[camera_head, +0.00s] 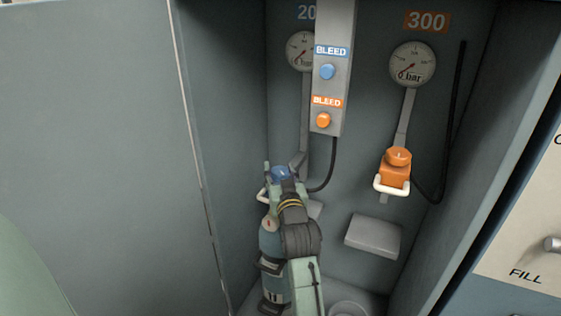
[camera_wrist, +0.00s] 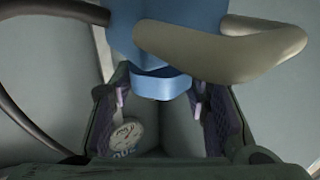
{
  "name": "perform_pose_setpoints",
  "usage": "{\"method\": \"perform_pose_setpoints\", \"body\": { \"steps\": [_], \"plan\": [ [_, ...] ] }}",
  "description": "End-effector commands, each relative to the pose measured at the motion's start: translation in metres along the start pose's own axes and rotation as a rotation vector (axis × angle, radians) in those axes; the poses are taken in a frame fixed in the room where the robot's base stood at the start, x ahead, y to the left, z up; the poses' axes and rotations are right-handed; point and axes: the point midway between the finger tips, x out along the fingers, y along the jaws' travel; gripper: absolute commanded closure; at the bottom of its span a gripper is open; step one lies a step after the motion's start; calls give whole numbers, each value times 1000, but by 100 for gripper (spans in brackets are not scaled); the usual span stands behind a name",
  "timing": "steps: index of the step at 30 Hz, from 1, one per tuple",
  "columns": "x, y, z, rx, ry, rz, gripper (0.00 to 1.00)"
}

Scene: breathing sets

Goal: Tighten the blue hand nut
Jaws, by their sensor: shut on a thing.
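The blue hand nut (camera_head: 282,173) sits at the top of the left cylinder (camera_head: 270,243) in the head view, mostly covered by my gripper. In the wrist view the blue block of the connector (camera_wrist: 168,28) is at the top. The blue nut (camera_wrist: 162,84) shows below it, between my fingers. My gripper (camera_head: 284,180) comes from the front and is shut on the blue nut. In the wrist view my gripper (camera_wrist: 160,98) has a finger on either side of the nut. A cream handle (camera_wrist: 235,58) curves close to the right finger.
An orange connector (camera_head: 396,170) with a white handle hangs at the right. A grey panel with blue (camera_head: 327,72) and orange (camera_head: 323,120) bleed knobs stands above my gripper. Black hoses run near both connectors. A light block (camera_head: 372,236) juts from the back wall. The cabinet's left wall (camera_head: 222,130) is near.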

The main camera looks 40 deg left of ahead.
Motion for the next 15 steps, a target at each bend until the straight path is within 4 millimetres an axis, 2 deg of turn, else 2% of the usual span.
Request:
{"method": "perform_pose_setpoints", "body": {
  "steps": [1, 15],
  "plan": [
    [0, -5, -4, 1, -5, 31, 85],
    [2, -7, 4, -1, 1, 425, 85]
  ]
}}
